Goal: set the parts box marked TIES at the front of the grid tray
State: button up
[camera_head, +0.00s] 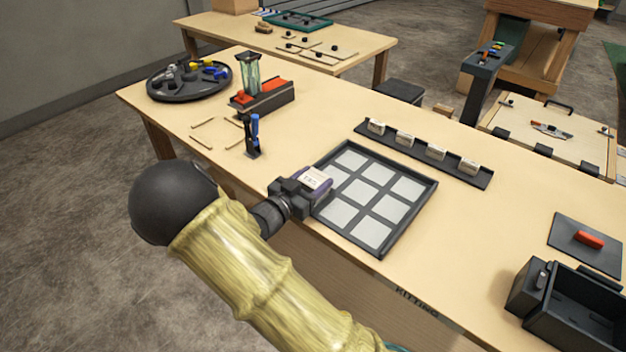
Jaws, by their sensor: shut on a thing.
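The grid tray (428,197) lies on the workbench, black-rimmed with rows of pale square cells. My gripper (300,193) is at the tray's left edge, shut on a small dark purple box (324,185) with a pale label on top. The label's writing is too small to read surely. The box overlaps the left cells of the tray in the picture; I cannot tell whether it touches the tray or is held above it. My gripper hides part of the box and the tray's left corner.
A black rail (452,170) with several pale labelled blocks stands behind the tray. A blue-handled tool stand (252,138), a red-topped block (262,97) and a round tool tray (190,80) are to the left. A black open bin (575,305) is at the right.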

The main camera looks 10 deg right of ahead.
jog(key=shift+f, duration=0.25)
jog(key=o, duration=1.1)
jog(key=shift+s+f, duration=0.1)
jog(key=shift+f, duration=0.05)
jog(key=shift+r, duration=0.45)
jog(key=v, duration=1.1)
jog(key=shift+s+a+p, duration=0.15)
jog(key=shift+a+p, duration=0.15)
jog(key=shift+a, duration=0.1)
